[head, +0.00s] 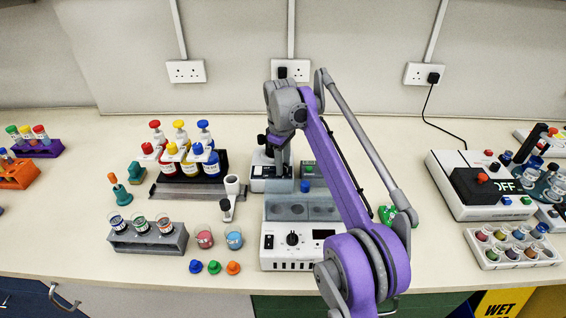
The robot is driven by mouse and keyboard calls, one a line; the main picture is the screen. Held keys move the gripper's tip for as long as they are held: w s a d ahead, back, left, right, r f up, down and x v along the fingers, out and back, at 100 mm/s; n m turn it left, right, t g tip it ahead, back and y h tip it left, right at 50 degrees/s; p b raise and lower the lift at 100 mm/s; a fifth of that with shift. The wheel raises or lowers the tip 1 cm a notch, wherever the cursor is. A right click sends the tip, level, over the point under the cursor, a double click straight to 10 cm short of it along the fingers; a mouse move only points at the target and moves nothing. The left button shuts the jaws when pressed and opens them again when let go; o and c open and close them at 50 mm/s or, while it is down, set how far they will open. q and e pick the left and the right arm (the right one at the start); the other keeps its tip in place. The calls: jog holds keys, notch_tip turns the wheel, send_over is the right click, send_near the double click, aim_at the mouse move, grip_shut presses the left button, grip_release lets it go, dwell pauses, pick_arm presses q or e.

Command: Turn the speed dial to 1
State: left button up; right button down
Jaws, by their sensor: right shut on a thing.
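My right gripper (281,168) points down at the front of a small white device with a dark top (258,184) at the back of the bench. It is shut on a small part there, which looks to be the speed dial. The jaws hide the dial, so its pointer and setting cannot be read. A larger white and grey device (277,262) stands in front, with a black knob (292,239) that no gripper touches. My left gripper is not in view.
My right arm passes over the front device's right side. A rack of coloured bottles (196,187) stands left of the small device, with a grey tube rack (150,241) nearer. A white device marked OFF (446,190) stands at right. Bare bench lies behind.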

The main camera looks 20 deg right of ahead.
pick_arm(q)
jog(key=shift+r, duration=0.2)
pick_arm(e)
jog(key=shift+r, duration=0.1)
jog(key=m+p, duration=0.2)
jog(key=m, duration=0.1)
jog(key=shift+r+m+p, duration=0.1)
jog(key=shift+m+p, duration=0.25)
jog(key=shift+m, duration=0.05)
jog(key=m+p, duration=0.2)
jog(key=m, duration=0.3)
jog(key=shift+w, duration=0.1)
jog(key=m+p, duration=0.2)
jog(key=m, duration=0.3)
jog(key=shift+m+g, duration=0.3)
jog(key=shift+m, duration=0.1)
pick_arm(q)
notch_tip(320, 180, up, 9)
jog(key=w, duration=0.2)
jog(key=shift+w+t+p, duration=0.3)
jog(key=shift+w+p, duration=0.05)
jog(key=shift+p, duration=0.1)
pick_arm(e)
jog(key=m, duration=0.5)
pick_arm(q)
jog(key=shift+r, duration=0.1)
pick_arm(e)
jog(key=c, duration=0.5)
grip_release()
